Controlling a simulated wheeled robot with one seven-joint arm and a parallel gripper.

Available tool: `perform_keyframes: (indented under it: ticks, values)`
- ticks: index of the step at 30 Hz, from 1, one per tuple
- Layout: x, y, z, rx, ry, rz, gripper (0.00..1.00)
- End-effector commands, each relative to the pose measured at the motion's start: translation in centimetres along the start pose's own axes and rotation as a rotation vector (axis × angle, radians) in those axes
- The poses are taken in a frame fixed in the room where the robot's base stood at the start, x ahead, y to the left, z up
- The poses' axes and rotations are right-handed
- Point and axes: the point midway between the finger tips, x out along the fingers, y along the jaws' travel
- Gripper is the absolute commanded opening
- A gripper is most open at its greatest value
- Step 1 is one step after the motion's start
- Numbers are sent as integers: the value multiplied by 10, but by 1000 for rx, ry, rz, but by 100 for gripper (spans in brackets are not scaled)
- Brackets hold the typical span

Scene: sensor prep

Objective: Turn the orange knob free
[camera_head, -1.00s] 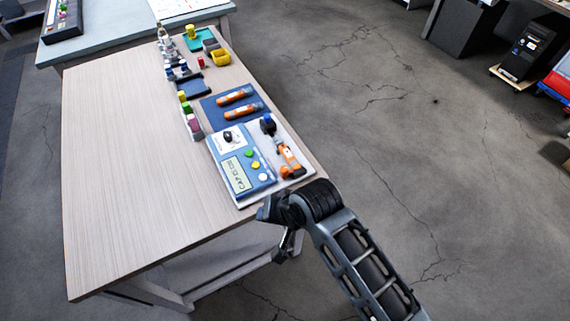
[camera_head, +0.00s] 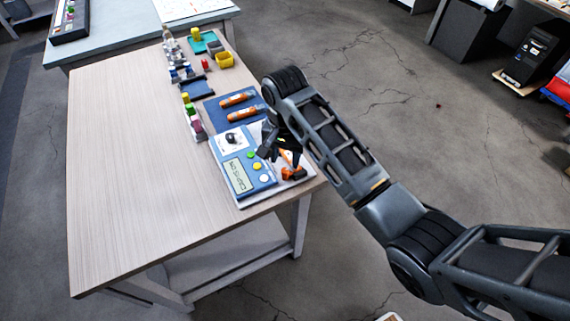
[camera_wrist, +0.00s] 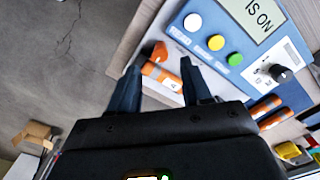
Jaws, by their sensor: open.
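The orange knob (camera_head: 297,173) shows in the head view at the near end of a sensor on the pale board at the table's right edge.
A blue meter (camera_head: 241,165) with a display and coloured buttons stands left of the sensor; "IS ON" is readable in the wrist view. Two more orange sensors (camera_head: 239,107) lie on a blue mat behind. The table's left half (camera_head: 130,170) is clear.

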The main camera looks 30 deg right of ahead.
Motion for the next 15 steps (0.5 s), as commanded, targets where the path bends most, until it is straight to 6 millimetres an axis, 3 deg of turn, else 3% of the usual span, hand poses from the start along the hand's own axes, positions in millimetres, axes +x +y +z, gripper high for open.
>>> perform_keyframes:
  ticks: [6,15]
  values:
    - [30,0,1,-1,-1,1,48]
    - [42,0,1,-1,1,-1,48]
